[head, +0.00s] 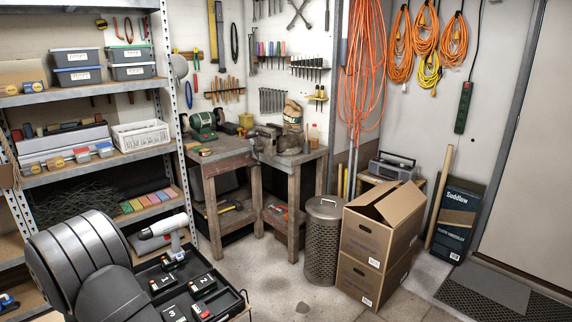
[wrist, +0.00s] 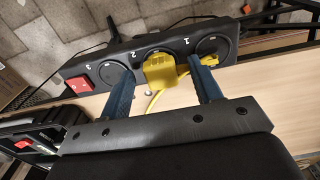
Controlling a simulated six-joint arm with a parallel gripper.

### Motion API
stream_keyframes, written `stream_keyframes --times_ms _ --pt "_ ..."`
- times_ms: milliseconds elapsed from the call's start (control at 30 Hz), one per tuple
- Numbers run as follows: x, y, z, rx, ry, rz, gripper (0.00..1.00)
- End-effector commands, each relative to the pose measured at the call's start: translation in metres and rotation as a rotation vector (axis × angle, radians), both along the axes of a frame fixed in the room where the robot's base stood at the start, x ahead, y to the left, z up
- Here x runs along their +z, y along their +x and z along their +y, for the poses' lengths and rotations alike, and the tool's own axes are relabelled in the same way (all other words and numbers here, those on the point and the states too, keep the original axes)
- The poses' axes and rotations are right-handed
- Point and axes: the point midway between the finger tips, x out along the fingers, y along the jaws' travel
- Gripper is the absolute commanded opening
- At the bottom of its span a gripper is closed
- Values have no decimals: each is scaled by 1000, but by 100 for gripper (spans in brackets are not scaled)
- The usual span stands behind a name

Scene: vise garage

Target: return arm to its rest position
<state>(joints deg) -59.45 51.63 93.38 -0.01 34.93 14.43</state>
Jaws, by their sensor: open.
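In the wrist view, my gripper (wrist: 161,64) has its two blue fingers spread, one on each side of a yellow plug (wrist: 160,72) with a visible gap to each. The plug sits at the middle socket of a black power strip (wrist: 230,38) with numbered sockets, and a yellow cord trails from it. A round socket shows on either side of the plug. A red switch (wrist: 80,86) is at the strip's left end. In the head view, a large grey part of my arm fills the lower left, and my gripper and the plug are not visible there.
Loaded shelving (head: 93,149) is on the left. A workbench (head: 226,158), a mesh bin (head: 321,240) and cardboard boxes (head: 377,238) stand beyond.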

Motion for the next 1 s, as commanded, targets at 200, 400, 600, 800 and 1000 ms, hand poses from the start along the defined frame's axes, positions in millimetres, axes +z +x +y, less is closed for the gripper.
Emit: stream_keyframes --times_ms 200,400,600,800,1000 --pt "19 0 1 0 3 -1 58" --pt "53 1 1 0 4 -3 58" --pt "90 0 1 0 4 -2 58" --pt "129 0 1 0 4 -3 58" --pt "169 0 1 0 4 -3 58"
